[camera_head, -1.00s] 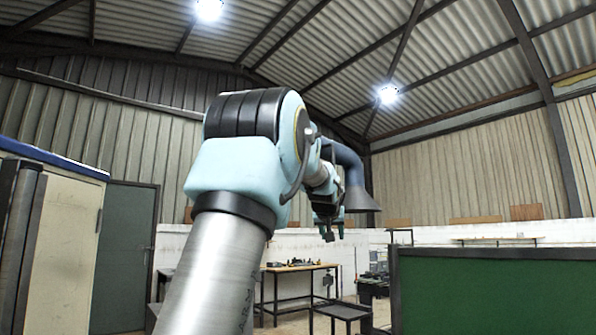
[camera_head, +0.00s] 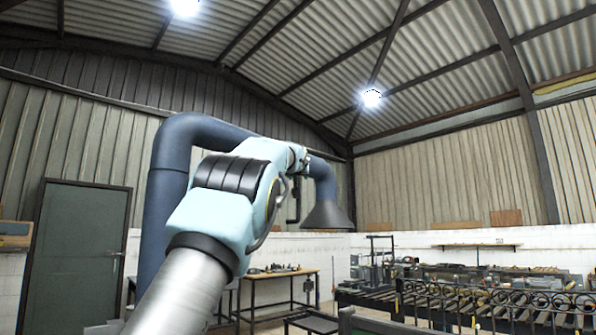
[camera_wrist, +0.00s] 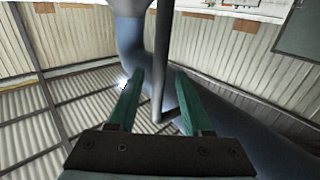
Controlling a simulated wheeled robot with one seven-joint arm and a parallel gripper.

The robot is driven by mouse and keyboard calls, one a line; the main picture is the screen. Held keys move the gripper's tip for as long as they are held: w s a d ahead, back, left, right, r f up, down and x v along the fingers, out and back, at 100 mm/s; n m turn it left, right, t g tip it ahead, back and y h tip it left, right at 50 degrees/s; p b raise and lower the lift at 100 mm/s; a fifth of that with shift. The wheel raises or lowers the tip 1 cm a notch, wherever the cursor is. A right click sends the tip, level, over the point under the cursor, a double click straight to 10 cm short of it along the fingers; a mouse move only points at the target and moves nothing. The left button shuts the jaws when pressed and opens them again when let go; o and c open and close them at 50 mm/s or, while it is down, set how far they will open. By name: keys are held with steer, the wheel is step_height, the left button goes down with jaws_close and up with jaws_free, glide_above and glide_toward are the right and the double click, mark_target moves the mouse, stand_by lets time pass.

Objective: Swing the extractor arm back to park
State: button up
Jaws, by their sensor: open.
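The extractor arm is a blue-grey duct (camera_head: 168,185) that rises at the left, bends over behind my arm and ends in a cone-shaped hood (camera_head: 327,213) at the right. In the wrist view the duct (camera_wrist: 133,45) runs behind my fingers. A thin grey handle bar (camera_wrist: 162,55) stands out in front of it, with a bend at its lower end. My gripper (camera_wrist: 158,95) is open, its two green fingers on either side of the bar's line, with gaps to both. I cannot tell how deep the bar sits between them. In the head view my arm mostly hides the gripper.
A roller conveyor (camera_head: 470,303) with a metal rail runs along the right. A workbench (camera_head: 275,277) with small items stands below the hood, left of it. A green door (camera_head: 78,250) is at the left. The space around the hood is clear.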

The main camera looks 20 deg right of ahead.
steer(key=shift+p+x, duration=1.3)
steer(key=shift+x, duration=0.75)
steer(key=shift+s, duration=0.1)
steer(key=shift+c, duration=0.2)
jaws_close()
